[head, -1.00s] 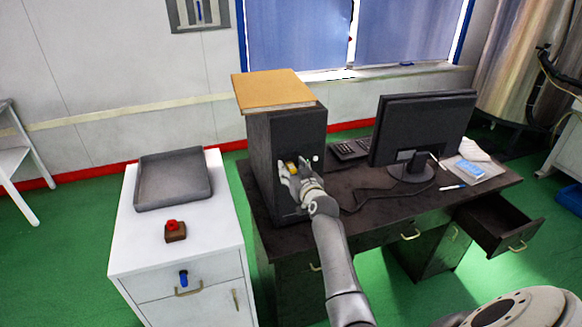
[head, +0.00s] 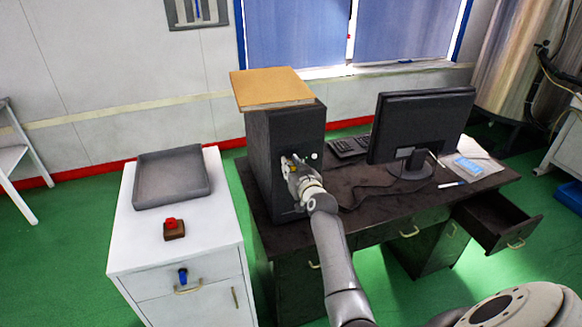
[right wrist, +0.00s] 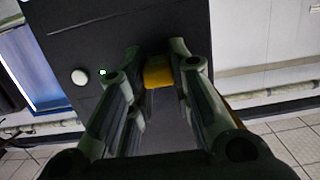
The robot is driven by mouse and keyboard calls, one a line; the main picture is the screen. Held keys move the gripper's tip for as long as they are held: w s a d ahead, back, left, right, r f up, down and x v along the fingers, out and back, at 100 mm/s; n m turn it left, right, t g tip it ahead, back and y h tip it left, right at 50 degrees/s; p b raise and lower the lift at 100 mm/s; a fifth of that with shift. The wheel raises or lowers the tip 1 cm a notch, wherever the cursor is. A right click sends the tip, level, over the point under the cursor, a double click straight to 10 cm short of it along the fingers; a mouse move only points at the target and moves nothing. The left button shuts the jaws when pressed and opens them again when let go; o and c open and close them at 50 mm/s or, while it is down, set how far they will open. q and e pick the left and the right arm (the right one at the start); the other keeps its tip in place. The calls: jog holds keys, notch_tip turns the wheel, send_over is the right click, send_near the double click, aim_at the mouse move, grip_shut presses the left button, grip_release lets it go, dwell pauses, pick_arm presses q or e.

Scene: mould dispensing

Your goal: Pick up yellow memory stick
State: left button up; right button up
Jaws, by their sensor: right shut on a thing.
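The yellow memory stick (right wrist: 158,72) is at the front face of the black computer tower (head: 262,160). In the right wrist view it sits between the fingertips of my right gripper (right wrist: 160,68), which is shut on it. In the head view my right gripper (head: 292,166) is at the tower's front and mostly hides the stick. I cannot tell whether the stick is still in its port. My left gripper is not in view.
A tan board (head: 272,90) lies on the tower. A monitor (head: 422,128), keyboard (head: 350,147) and open drawer (head: 500,226) are to the right. A white cabinet (head: 222,222) at left bears a grey tray (head: 172,205) and a red button on a brown block (head: 174,231).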

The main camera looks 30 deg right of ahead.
jog(key=shift+s, duration=0.15)
jog(key=r+v, duration=0.2)
jog(key=v, duration=0.9)
jog(key=r+v, duration=0.2)
jog(key=v, duration=0.8)
jog(key=shift+a+r, duration=0.2)
jog(key=shift+r, duration=0.1)
dwell(0.5)
